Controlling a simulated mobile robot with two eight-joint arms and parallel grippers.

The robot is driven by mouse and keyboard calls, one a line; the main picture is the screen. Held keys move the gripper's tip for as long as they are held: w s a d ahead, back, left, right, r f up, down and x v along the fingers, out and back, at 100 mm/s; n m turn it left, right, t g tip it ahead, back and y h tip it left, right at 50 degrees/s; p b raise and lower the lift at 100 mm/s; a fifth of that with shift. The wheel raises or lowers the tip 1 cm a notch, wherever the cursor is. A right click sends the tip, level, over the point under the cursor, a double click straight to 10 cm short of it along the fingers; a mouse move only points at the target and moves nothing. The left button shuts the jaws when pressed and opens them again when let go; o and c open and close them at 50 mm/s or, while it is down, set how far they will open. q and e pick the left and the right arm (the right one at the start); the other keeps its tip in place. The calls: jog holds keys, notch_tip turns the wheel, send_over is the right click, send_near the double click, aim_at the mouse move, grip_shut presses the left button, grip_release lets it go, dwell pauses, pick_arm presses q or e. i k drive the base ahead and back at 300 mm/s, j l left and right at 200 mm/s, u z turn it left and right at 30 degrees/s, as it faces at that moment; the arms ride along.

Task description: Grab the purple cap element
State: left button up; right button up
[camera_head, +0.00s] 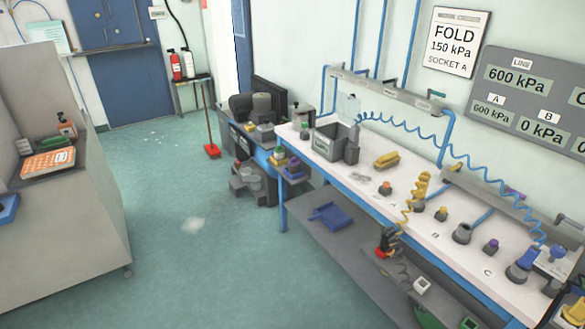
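A small purple cap (491,245) stands on the white workbench, right of a dark grey round socket (462,233) and near the letter C on the bench top. A blue-violet piece (556,253) sits at the right end of the bench. Neither of my grippers is in view.
The workbench (345,178) runs along the right wall. The green floor (190,220) is open, with a grey counter (70,230) at left.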

aim_at(294, 163)
jog(key=i+j+u, duration=0.1)
jog(key=i+u, duration=0.2)
jog(key=i, duration=2.55)
